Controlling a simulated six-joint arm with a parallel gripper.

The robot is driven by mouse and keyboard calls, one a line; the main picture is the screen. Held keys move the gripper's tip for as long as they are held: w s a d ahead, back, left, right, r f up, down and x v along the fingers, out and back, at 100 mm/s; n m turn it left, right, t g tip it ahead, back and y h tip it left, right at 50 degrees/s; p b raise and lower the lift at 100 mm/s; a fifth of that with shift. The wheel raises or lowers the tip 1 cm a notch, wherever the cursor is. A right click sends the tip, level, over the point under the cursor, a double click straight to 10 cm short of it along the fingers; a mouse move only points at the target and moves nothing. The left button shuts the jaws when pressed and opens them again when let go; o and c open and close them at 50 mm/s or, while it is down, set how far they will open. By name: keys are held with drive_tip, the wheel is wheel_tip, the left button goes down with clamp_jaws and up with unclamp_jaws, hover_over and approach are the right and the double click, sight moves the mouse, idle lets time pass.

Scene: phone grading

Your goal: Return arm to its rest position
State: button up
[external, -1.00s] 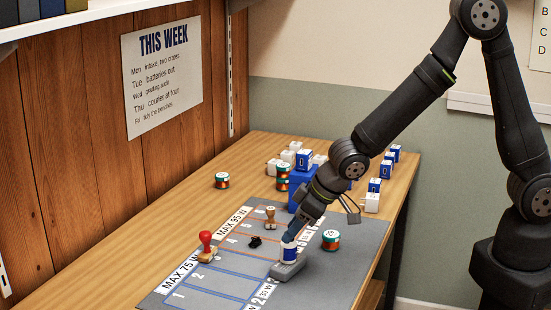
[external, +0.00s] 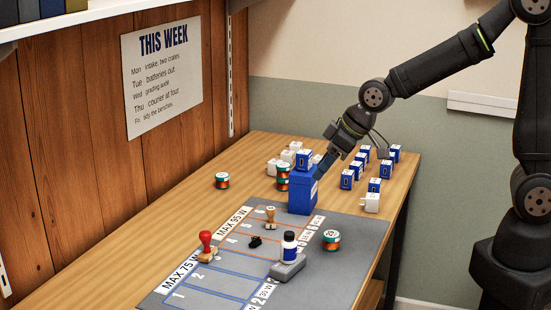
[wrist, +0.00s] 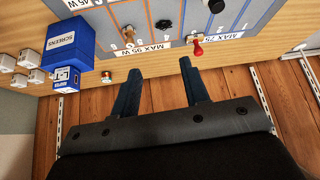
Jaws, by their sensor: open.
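My gripper (external: 321,166) is in the air above the bench, beside the blue box in the external view. In the wrist view my gripper (wrist: 160,88) shows two dark blue fingers held apart with nothing between them. My arm (external: 440,62) is bent and raised over the right side of the bench. A bottle with a blue and white body and dark cap (external: 289,245) stands upright on a grey block (external: 288,268) on the grey mat (external: 362,232), apart from my gripper.
The blue box (external: 301,195) stands close to the gripper with a small blue-white box on top. Several small blue and white boxes (external: 386,169) fill the bench's right rear. Stamps, including a red-handled one (external: 206,240), and tins (external: 331,240) stand around. The bench's left front is clear.

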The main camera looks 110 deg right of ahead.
drive_tip(key=s+d+m+g+h, duration=0.1)
drive_tip(key=d+m, duration=0.4)
drive_tip(key=d, duration=3.1)
drive_tip(key=shift+s+d+g+h, duration=0.35)
drive_tip(key=shift+s+g, duration=0.25)
drive_tip(key=shift+s, duration=0.35)
drive_tip(key=shift+a, duration=0.1)
drive_tip(key=w+a+n, duration=0.1)
drive_tip(key=w+a, duration=0.1)
drive_tip(key=a, duration=0.8)
drive_tip(key=w+a+r+n+t, duration=0.1)
drive_tip(key=w+a+n, duration=0.1)
drive_tip(key=a, duration=0.9)
drive_tip(key=shift+w+a+r+t+y, duration=0.15)
drive_tip(key=shift+w+r+t+y, duration=0.15)
drive_tip(key=shift+w+y, duration=0.2)
